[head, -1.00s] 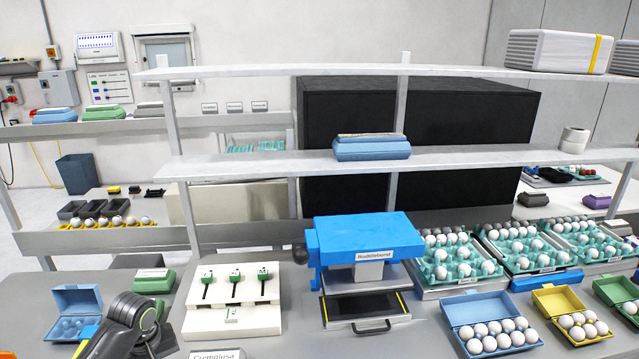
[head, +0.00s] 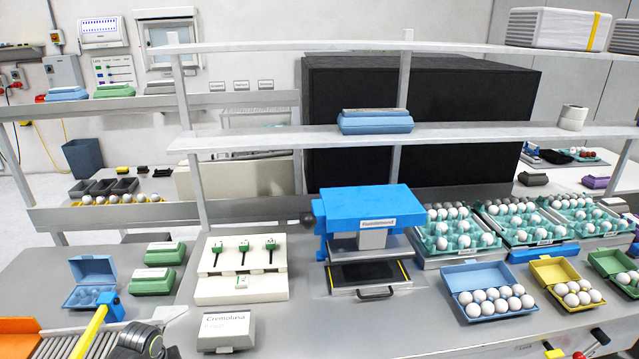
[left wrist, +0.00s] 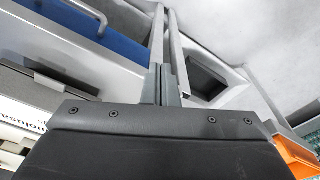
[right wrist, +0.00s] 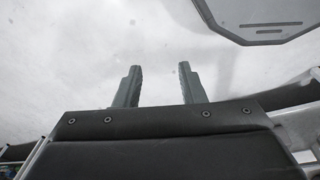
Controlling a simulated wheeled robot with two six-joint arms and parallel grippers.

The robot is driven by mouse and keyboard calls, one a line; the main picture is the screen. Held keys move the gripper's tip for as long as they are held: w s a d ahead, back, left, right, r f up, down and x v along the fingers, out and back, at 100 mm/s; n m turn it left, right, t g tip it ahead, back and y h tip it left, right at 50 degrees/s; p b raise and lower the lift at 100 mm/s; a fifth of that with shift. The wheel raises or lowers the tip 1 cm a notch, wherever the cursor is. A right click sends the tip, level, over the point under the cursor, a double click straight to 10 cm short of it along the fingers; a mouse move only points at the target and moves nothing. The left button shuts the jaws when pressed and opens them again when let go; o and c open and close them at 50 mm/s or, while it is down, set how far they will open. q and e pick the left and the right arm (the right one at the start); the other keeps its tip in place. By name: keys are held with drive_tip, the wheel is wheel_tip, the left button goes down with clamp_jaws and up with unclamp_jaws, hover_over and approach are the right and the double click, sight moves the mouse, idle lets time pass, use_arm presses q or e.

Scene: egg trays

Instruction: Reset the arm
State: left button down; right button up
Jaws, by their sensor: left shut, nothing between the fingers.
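My left arm shows as a dark grey joint (head: 140,342) at the bottom left edge of the head view. Its gripper is not visible there. In the left wrist view my left gripper (left wrist: 163,84) has its two fingers together with nothing between them. In the right wrist view my right gripper (right wrist: 158,86) has its fingers well apart, with nothing between them and a blurred pale surface beyond. The right gripper cannot be made out in the head view.
A blue press (head: 368,208) stands mid-table beside a white tool stand (head: 213,287). A blue egg box (head: 93,268) and green boxes (head: 152,282) are at left. Egg boxes (head: 468,311) and trays (head: 430,254) fill the right. A shelf (head: 270,140) spans above the table.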

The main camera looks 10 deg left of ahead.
use_arm(q)
drive_tip(key=s+d+f+m+b, duration=0.15)
drive_tip(key=s+f, duration=0.35)
drive_tip(key=f, duration=0.5)
drive_tip(key=s+f+m+b, duration=0.1)
drive_tip(key=s+f+b, duration=0.3)
drive_tip(key=f, duration=0.5)
drive_tip(key=s+d+f+m+b, duration=0.1)
drive_tip(key=s+f, duration=0.6)
drive_tip(key=f, duration=0.3)
drive_tip(key=s+d+f+m+b, duration=0.2)
drive_tip(key=s+d+f, duration=0.3)
drive_tip(key=s, duration=0.5)
drive_tip(key=s+d+f+m+b, duration=0.3)
drive_tip(key=s+d+f, duration=0.3)
drive_tip(key=s+f, duration=0.4)
drive_tip(key=shift+s+d+f, duration=0.15)
drive_tip(key=shift+s+f, duration=0.1)
drive_tip(key=shift+s, duration=0.5)
